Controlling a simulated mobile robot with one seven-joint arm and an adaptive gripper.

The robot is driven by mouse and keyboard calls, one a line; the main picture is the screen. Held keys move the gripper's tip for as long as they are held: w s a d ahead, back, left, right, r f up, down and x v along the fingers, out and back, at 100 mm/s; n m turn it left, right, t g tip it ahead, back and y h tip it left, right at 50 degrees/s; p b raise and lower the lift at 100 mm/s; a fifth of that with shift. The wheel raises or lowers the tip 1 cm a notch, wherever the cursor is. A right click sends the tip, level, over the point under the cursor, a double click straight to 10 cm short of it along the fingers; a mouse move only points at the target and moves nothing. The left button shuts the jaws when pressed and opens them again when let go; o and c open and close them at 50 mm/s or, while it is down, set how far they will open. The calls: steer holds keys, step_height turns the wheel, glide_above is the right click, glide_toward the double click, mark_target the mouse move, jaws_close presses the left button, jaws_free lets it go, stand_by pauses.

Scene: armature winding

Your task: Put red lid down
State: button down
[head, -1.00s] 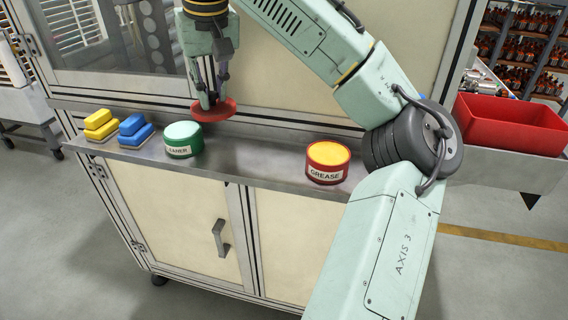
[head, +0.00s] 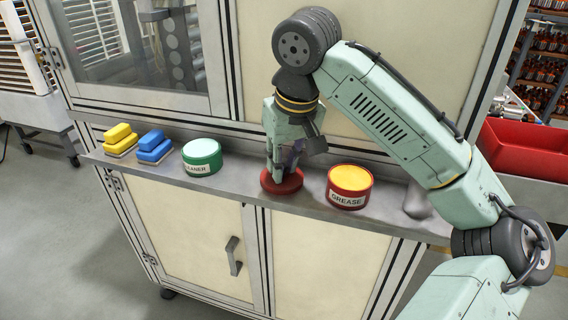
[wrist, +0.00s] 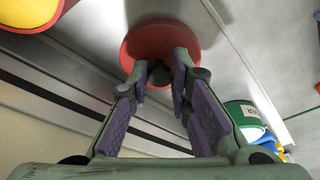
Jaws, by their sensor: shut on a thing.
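The red lid (head: 282,183) is a flat disc with a dark knob (wrist: 160,74) on top. In the head view it is at the shelf surface, between the green cleaner tin and the red grease tin. Whether it rests fully on the metal shelf (head: 228,187) cannot be told. My gripper (head: 280,165) points down over the lid and is shut on its knob. In the wrist view my gripper (wrist: 160,82) has its fingertips at the knob, with the lid spread out beyond them.
The red grease tin (head: 347,200) with yellow contents stands close right of the lid. The green cleaner tin (head: 202,168) stands to the left. Blue (head: 154,147) and yellow (head: 121,138) sponges or brushes lie further left. A red bin (head: 520,150) is at the far right.

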steer(key=shift+f, duration=0.4)
steer(key=c, duration=1.5)
jaws_free()
steer(key=shift+f, duration=0.1)
steer(key=b+v, duration=0.1)
steer(key=v, duration=1.1)
